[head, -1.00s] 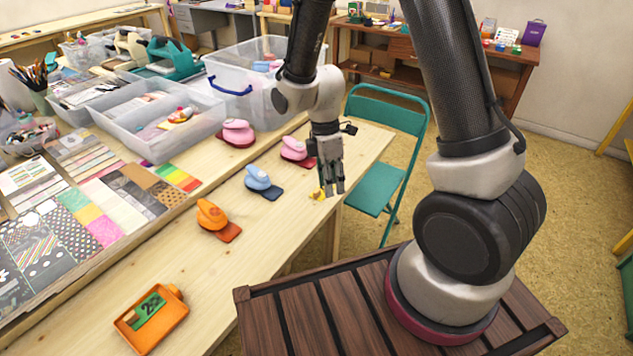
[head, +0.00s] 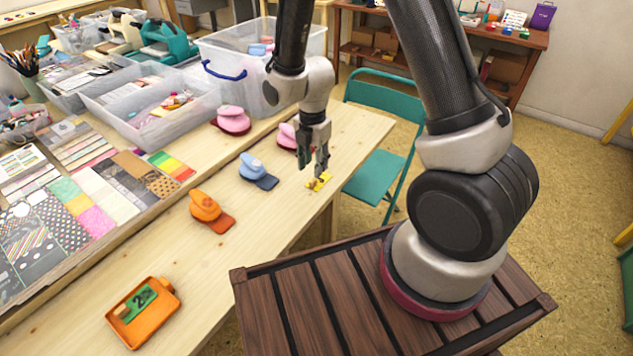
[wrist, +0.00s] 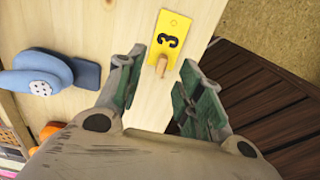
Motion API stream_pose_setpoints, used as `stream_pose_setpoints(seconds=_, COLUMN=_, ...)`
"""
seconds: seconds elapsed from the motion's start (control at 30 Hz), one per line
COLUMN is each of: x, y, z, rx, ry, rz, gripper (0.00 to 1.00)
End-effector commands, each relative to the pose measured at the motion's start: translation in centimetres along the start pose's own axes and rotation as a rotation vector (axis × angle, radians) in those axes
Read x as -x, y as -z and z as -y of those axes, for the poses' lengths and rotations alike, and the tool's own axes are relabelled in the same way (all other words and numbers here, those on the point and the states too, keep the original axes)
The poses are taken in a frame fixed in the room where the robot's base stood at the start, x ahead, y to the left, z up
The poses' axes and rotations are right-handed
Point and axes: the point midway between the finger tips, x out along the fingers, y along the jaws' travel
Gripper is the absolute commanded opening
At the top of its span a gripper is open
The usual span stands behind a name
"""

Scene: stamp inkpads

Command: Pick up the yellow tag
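The yellow tag (wrist: 171,35) lies flat on the pale wooden table near its edge. In the wrist view it bears a black 3, a small hole at one end and a wooden peg-like knob at the end nearer my gripper. In the head view the yellow tag (head: 319,181) sits just below my gripper (head: 314,167). My gripper (wrist: 157,98) is open and empty, its two green-padded fingers apart. In the wrist view the tag lies beyond the fingertips, roughly centred between them.
A blue punch (head: 257,171) and an orange punch (head: 209,211) stand left of the tag, with pink punches behind. An orange tray (head: 147,330) holding a green tag (head: 139,303) lies at the front. A teal chair (head: 384,178) stands beyond the table edge.

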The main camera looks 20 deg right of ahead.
Motion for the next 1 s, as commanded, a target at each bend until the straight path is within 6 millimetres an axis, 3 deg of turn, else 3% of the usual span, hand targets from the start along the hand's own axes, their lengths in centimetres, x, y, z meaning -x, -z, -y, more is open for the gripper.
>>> stream_pose_setpoints(seconds=0.3, x=-4.6, y=-0.4, z=0.5, rx=-0.002, ry=0.002, rz=0.0, gripper=0.37)
stream_pose_setpoints(seconds=0.6, x=-5.2, y=-0.4, z=0.4, rx=-0.003, ry=-0.001, rz=0.0, gripper=0.37)
stream_pose_setpoints(seconds=0.8, x=-5.2, y=-0.4, z=0.5, rx=-0.003, ry=0.0, rz=0.0, gripper=0.04)
stream_pose_setpoints(seconds=1.0, x=-5.2, y=-0.4, z=0.5, rx=-0.003, ry=0.0, rz=0.0, gripper=0.01)
